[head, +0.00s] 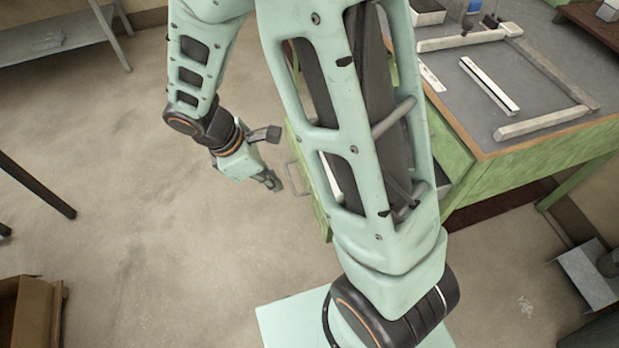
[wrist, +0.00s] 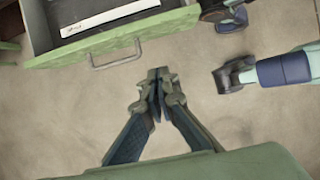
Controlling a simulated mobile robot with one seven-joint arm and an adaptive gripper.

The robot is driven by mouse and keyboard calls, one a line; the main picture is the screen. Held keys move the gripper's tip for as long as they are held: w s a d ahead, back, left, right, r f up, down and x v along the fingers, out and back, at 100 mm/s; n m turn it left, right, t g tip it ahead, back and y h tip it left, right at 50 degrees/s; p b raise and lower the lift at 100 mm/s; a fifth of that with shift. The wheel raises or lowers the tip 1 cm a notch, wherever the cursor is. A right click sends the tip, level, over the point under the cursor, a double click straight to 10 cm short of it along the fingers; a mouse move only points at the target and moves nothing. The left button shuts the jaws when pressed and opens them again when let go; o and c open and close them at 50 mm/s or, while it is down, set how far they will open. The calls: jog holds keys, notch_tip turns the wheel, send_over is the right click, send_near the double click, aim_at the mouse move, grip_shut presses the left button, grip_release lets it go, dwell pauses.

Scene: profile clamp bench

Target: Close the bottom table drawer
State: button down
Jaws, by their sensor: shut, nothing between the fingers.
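A green drawer front (head: 310,190) with a metal handle (head: 291,178) stands out from the green bench, partly hidden behind my arm in the head view. In the wrist view the drawer (wrist: 165,25) is pulled open at the upper left, with its handle (wrist: 115,59) facing me and a white piece (wrist: 105,14) lying in it. I cannot tell from these views whether it is the bottom drawer. My gripper (head: 272,183) is shut and empty, left of the handle in the head view. In the wrist view my gripper (wrist: 157,75) is right of the handle, apart from it.
The bench top (head: 480,110) at the right carries a clamp frame of pale bars (head: 545,124) and a white profile (head: 490,86). A cardboard box (head: 28,318) is at the lower left. The floor (head: 150,190) left of the drawer is clear.

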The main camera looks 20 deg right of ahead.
jog(key=b, duration=0.3)
send_over(315, 203)
jog(key=a, duration=0.2)
notch_tip(315, 203, down, 9)
jog(key=shift+s+a+f, duration=0.15)
jog(key=shift+s, duration=0.05)
